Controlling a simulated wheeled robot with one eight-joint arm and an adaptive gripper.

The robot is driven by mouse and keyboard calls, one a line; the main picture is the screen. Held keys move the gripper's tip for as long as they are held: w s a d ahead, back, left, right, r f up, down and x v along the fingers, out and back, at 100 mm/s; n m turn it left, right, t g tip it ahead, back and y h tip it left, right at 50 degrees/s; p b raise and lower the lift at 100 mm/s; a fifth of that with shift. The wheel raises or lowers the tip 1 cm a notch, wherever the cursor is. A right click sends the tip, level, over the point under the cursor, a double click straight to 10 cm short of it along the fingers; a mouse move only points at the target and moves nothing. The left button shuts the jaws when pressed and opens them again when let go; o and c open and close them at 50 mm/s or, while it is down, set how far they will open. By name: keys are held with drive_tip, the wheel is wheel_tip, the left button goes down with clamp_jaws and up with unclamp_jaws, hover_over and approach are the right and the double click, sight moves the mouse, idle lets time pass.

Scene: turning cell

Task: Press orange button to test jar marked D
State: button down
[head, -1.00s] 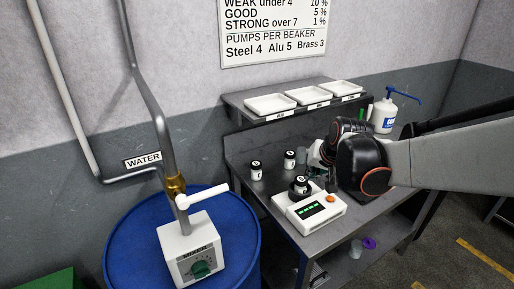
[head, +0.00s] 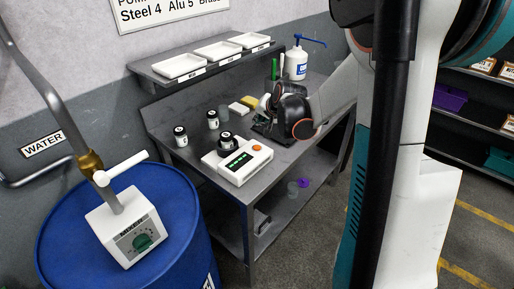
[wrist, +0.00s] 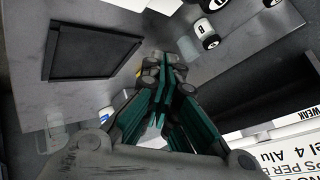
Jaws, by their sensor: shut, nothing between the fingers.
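The white tester (head: 245,166) stands on the grey bench with a green display and an orange button (head: 257,148) on its right side. A black-lidded jar (head: 225,143) sits on the tester; its letter is too small to read. Two more jars stand behind it, a left one (head: 180,139) and a right one (head: 212,121). In the wrist view a jar (wrist: 205,32) carries a letter that looks like B. My gripper (head: 262,110) is shut and empty, over the bench to the right of and behind the tester, apart from the button. Its closed fingers (wrist: 160,75) also show in the wrist view.
A blue drum (head: 180,215) with a mixer box (head: 125,225) stands left. A shelf with white trays (head: 218,50) is above the bench back. A pump bottle (head: 296,62) and a yellow sponge (head: 249,102) stand near my gripper. A dark square (wrist: 90,52) lies on the bench.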

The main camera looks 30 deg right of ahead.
sight(259, 147)
drive_tip(key=shift+f, duration=0.1)
wheel_tip(259, 147, down, 9)
drive_tip(key=b, duration=0.6)
drive_tip(key=shift+r, duration=0.2)
idle(1.1)
drive_tip(key=shift+f+b, duration=0.45)
drive_tip(key=shift+b, duration=0.15)
drive_tip(key=shift+f+b, duration=0.3)
drive_tip(key=shift+f, duration=0.05)
idle(0.4)
drive_tip(key=shift+r, duration=0.15)
drive_tip(key=shift+r+p, duration=0.55)
drive_tip(key=shift+r, duration=0.1)
drive_tip(key=shift+r, duration=0.1)
drive_tip(key=shift+r+p, duration=1.75)
drive_tip(key=shift+r, duration=0.7)
